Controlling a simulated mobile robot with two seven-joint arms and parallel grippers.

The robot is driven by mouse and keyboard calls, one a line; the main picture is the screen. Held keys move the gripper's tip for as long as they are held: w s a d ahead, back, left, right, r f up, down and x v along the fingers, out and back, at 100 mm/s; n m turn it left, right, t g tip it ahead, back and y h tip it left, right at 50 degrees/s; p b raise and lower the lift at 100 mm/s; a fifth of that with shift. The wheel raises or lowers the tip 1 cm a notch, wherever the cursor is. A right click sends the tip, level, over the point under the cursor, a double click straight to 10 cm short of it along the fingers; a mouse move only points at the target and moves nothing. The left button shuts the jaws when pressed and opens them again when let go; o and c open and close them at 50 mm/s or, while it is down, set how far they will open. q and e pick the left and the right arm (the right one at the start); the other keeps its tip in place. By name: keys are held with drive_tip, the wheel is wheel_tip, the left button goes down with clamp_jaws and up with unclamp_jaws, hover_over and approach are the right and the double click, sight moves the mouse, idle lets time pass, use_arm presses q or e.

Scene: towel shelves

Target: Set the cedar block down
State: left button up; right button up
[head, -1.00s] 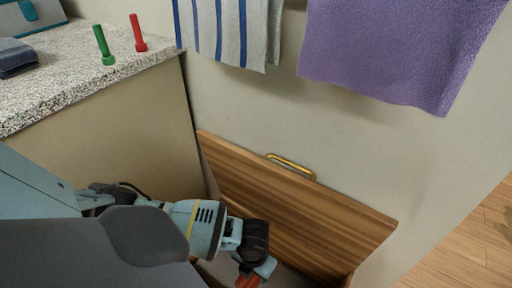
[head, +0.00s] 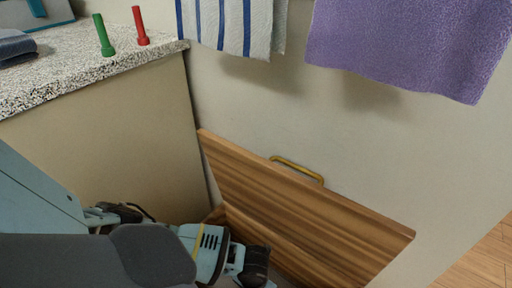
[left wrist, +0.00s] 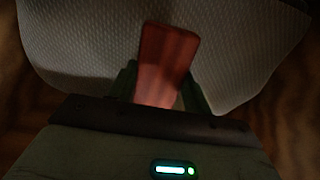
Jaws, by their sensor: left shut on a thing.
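The cedar block (left wrist: 166,58) is a reddish-brown slab in the left wrist view, gripped between the two fingers of my left gripper (left wrist: 160,82). Beneath it is a pale, textured cloth (left wrist: 80,40); I cannot tell whether the block touches it. In the head view my left gripper's wrist (head: 254,268) is at the bottom edge, over the open wooden chest (head: 275,240). The fingers and block are cut off there. My right gripper is not in view.
The chest's raised lid (head: 300,205) with a brass handle (head: 297,169) leans near the wall. A speckled counter (head: 70,75) at left holds a green flashlight (head: 104,38) and a red one (head: 140,28). A striped towel (head: 230,22) and a purple towel (head: 410,45) hang above.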

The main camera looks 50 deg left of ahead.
use_arm(q)
wheel_tip(320, 180, down, 2)
drive_tip(key=shift+b, duration=0.3)
drive_tip(key=shift+r, duration=0.1)
drive_tip(key=o, duration=1)
drive_tip(key=shift+f, duration=0.2)
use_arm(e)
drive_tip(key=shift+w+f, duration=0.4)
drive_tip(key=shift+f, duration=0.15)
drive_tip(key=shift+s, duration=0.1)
